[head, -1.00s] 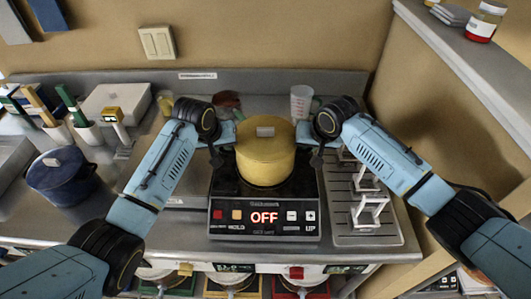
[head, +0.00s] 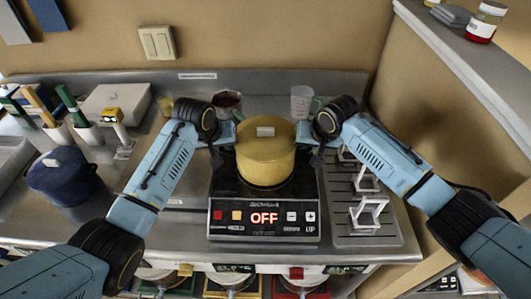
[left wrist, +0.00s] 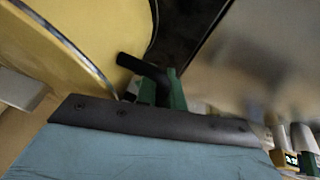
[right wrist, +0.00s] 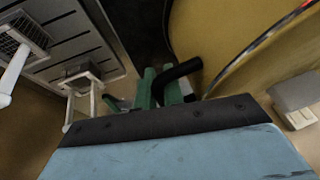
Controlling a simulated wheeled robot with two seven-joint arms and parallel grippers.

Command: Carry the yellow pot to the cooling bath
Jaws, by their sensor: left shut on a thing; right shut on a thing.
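The yellow pot (head: 265,163) sits lidded on the black hot plate (head: 264,211), whose display reads OFF. My left gripper (head: 228,148) is at the pot's left side, shut on its dark left handle, which shows in the left wrist view (left wrist: 142,68). My right gripper (head: 304,148) is at the pot's right side, shut on the right handle, which shows in the right wrist view (right wrist: 177,76). The pot is upright, and I see no clear gap between it and the plate. I cannot make out a cooling bath in these views.
A blue pot (head: 62,176) stands at the left. A slotted metal drainer (head: 366,220) with white frames lies right of the hot plate. A clear measuring cup (head: 301,102) and a dark red cup (head: 227,103) stand behind. A shelf (head: 465,60) runs along the right.

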